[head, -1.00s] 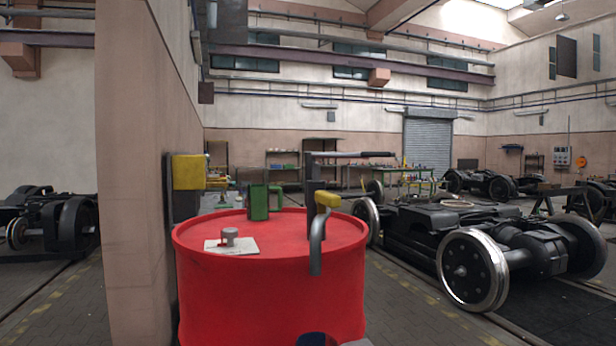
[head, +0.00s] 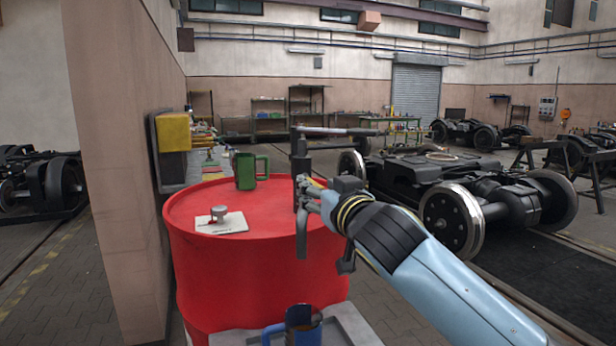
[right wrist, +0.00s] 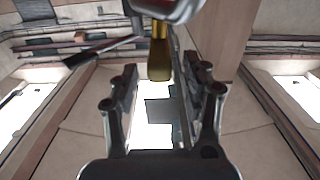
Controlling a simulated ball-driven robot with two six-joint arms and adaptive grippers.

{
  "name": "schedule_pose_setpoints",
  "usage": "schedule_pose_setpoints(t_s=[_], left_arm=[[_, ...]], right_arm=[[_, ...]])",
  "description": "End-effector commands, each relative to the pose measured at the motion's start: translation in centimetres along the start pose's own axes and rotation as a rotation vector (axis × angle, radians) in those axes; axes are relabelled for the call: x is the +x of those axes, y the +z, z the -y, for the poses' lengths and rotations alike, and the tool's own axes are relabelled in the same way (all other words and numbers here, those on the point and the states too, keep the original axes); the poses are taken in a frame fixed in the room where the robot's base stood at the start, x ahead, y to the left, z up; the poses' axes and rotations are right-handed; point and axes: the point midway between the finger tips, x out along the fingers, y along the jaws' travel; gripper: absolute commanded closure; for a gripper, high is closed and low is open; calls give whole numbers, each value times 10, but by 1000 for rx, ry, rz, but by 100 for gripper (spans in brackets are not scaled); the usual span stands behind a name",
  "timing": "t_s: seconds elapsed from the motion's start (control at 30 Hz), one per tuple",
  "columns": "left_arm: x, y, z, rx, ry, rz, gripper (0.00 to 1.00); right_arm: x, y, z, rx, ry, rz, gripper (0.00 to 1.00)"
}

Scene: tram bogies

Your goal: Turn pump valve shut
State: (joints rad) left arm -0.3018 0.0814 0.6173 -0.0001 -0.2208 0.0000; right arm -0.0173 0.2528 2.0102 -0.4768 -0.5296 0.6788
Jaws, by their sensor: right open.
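A grey hand pump (head: 300,155) stands upright on the red drum (head: 205,265), with a long lever at its top and a bent grey spout (head: 302,235) hanging down in front. Its yellow valve handle (right wrist: 160,62) shows in the right wrist view, in the gap between my fingertips. In the head view the handle is mostly hidden behind my gripper. My right gripper (head: 308,194) is at the pump, just above the spout. In the right wrist view the right gripper (right wrist: 162,82) is open, one finger on each side of the handle; contact cannot be told. My left gripper is not in view.
A green mug (head: 246,172) and a white sheet (head: 232,226) with a small grey cap (head: 219,213) are on the drum top. A blue mug (head: 302,322) stands on a grey surface (head: 348,322) in front. A yellow box (head: 174,131) is on the left wall; a bogie stands right.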

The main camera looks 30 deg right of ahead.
Motion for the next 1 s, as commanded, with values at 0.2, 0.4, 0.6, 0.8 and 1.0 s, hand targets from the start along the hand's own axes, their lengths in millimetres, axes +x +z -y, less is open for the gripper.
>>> schedule_pose_setpoints(t_s=[0.2, 0.4, 0.6, 0.8, 1.0], left_arm=[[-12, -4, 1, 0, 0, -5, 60], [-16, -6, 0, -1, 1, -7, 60], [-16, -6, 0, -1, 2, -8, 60], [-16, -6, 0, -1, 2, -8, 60], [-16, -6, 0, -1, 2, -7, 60]], right_arm=[[41, -2, 0, 1, 1, 1, 54], [59, -1, 0, 1, 0, 1, 54], [62, 1, 0, 1, -1, 2, 54], [61, 1, 0, 0, -1, 2, 67], [61, 1, 0, 0, -1, 2, 93]])
